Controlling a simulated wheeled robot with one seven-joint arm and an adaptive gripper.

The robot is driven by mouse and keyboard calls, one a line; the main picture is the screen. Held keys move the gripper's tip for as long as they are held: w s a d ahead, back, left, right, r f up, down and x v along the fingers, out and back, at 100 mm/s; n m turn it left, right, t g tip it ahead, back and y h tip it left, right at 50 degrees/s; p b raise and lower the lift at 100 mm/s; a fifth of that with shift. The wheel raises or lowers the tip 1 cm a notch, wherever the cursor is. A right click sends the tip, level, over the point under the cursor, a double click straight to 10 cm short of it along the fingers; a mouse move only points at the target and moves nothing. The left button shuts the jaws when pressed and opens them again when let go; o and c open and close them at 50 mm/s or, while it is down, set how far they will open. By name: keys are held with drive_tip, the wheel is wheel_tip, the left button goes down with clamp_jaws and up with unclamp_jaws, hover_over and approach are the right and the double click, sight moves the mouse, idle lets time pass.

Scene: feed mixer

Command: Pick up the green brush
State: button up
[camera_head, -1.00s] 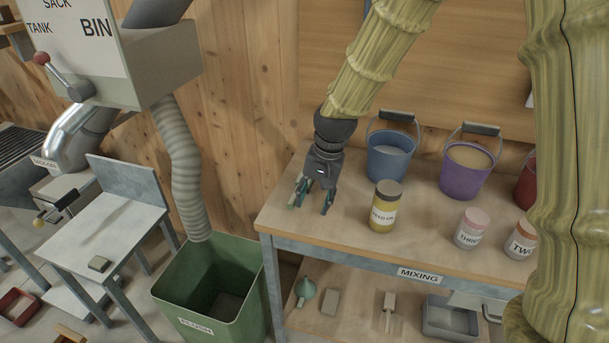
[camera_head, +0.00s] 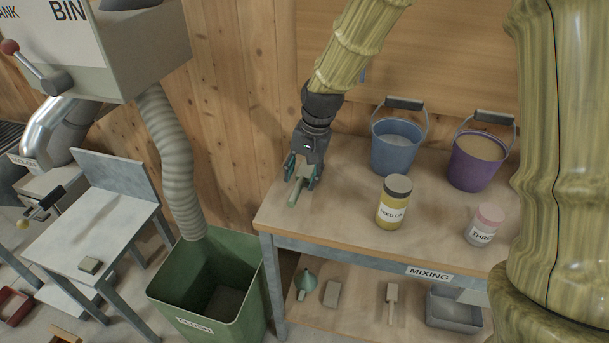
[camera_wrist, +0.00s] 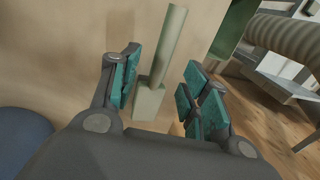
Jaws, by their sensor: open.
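The green brush (camera_head: 295,192) lies on the mixing table's top near its left end. The wrist view shows its pale green block (camera_wrist: 149,102) and long handle (camera_wrist: 168,45), the handle pointing away from my gripper. My gripper (camera_head: 302,175) is just above the brush, pointing down. Its teal-padded fingers are open, one on each side of the brush in the wrist view (camera_wrist: 165,88). I cannot tell whether either finger touches it. In the head view my gripper hides part of the brush.
To the right on the table (camera_head: 340,215) stand a yellow jar (camera_head: 393,207), a blue bucket (camera_head: 396,152), a purple bucket (camera_head: 477,165) and a pink-lidded jar (camera_head: 484,225). A green bin (camera_head: 208,315) stands left of the table. A wooden wall is behind.

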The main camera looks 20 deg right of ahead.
sight(301, 182)
drive_tip(key=f, duration=0.2)
drive_tip(key=w+f, duration=0.1)
drive_tip(key=f, duration=0.1)
drive_tip(key=shift+p, duration=0.4)
drive_tip(key=shift+w+a+f, duration=0.1)
drive_tip(key=shift+a+f, duration=0.05)
drive_tip(key=shift+f, duration=0.45)
clamp_jaws()
